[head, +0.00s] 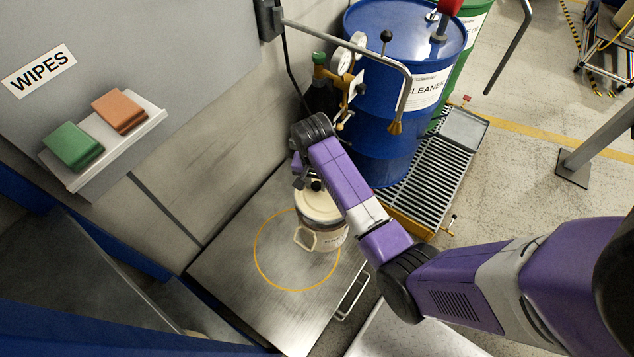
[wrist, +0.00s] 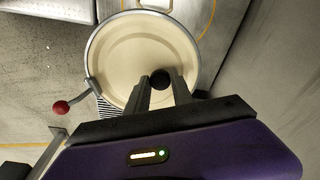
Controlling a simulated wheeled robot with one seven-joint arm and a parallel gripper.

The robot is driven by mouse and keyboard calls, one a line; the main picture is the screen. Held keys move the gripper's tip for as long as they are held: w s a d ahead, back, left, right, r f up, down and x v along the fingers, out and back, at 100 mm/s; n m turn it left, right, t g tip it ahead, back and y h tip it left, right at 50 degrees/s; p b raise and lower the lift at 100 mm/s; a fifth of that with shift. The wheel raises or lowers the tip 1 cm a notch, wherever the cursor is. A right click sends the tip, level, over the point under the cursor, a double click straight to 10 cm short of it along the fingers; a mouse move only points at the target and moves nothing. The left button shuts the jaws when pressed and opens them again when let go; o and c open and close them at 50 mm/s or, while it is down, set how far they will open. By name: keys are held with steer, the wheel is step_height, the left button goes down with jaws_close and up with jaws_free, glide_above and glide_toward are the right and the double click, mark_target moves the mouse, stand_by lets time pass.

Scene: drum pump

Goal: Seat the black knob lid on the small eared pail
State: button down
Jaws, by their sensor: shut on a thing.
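The lid (head: 318,205) is a cream disc with a black knob (head: 316,185). In the wrist view the lid (wrist: 125,55) fills the upper middle and looks nearly level, with its knob (wrist: 160,79) between my fingers. My gripper (wrist: 162,88) is shut on the knob. The small pail (head: 330,240) is pale with a label and a looped ear (head: 304,239); it stands directly below the lid. In the head view the lid lies over the pail's mouth. I cannot tell whether the lid touches the rim or hangs slightly above it.
The pail stands on a metal table (head: 225,270) with a yellow ring (head: 256,262). The blue drum (head: 385,150) and a grated tray (head: 435,165) are behind and right. A red-ball lever (wrist: 62,107) shows beside the lid. A sponge shelf (head: 125,145) is left.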

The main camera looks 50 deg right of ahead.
mark_target(316, 192)
steer(key=shift+f+b, duration=2.5)
steer(key=shift+f, duration=0.2)
steer(key=shift+r+p, duration=0.1)
steer(key=shift+p, duration=0.6)
steer(key=shift+f+b, duration=0.3)
steer(key=shift+f, duration=0.25)
steer(key=c, duration=1.4)
jaws_free()
steer(key=shift+r, duration=0.1)
steer(key=r+p, duration=0.2)
steer(key=p, duration=0.1)
steer(key=r+p, duration=0.3)
steer(key=a+r+p, duration=0.1)
steer(key=r+p, duration=0.2)
steer(key=shift+s+r, duration=0.2)
steer(key=shift+s, duration=0.05)
steer(key=shift+a+r, duration=0.15)
steer(key=shift+r, duration=1)
